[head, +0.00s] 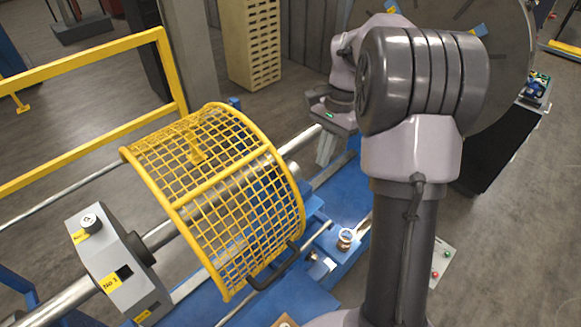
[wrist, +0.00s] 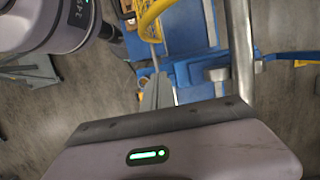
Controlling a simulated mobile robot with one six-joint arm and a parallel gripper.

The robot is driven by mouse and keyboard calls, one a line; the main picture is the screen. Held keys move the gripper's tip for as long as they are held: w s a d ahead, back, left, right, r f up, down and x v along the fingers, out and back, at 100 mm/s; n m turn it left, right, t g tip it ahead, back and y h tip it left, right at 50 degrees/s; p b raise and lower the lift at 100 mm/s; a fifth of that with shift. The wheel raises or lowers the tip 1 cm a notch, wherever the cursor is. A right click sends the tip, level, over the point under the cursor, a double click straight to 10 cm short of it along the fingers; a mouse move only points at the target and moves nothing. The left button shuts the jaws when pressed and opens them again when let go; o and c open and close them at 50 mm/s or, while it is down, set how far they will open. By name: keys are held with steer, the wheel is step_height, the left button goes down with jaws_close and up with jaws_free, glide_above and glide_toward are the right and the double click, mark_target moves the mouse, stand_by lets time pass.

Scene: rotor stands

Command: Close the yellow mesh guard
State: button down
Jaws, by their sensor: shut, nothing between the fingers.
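The yellow mesh guard (head: 215,190) is a curved cage over the metal shaft in the head view. Its front edge with the dark handle (head: 275,268) hangs low at the near side, by the blue bed. Whether that edge rests on anything is unclear. A curved piece of the yellow guard frame (wrist: 150,20) shows at the top of the wrist view. My gripper (head: 324,158) is to the right of the guard, beyond its right end and apart from it, partly hidden by my arm. Its fingers (wrist: 158,92) are shut and empty in the wrist view.
A grey block with a knob (head: 118,262) stands left of the guard on the shaft line. The blue bed (head: 345,205) runs beneath. A yellow railing (head: 90,60) is behind. A large grey disc (head: 500,70) stands behind my arm. The floor at right is mostly clear.

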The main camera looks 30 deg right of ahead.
mark_target(224, 268)
steer(key=s+a+f, duration=0.4)
steer(key=a+f, duration=0.2)
steer(key=f, duration=0.3)
steer(key=shift+s, duration=0.3)
steer(key=shift+s+a+r, duration=0.1)
steer(key=shift+s, duration=0.05)
steer(key=s+a+b, duration=0.2)
steer(key=s+a, duration=0.1)
steer(key=a, duration=0.5)
steer(key=s+a+b, duration=0.2)
steer(key=s+a, duration=0.1)
steer(key=a, duration=0.5)
steer(key=s+a+b, duration=0.2)
steer(key=a, duration=0.6)
steer(key=shift+s+a+b, duration=0.25)
steer(key=shift+s+b, duration=0.05)
steer(key=shift+s, duration=0.1)
steer(key=shift+d, duration=0.1)
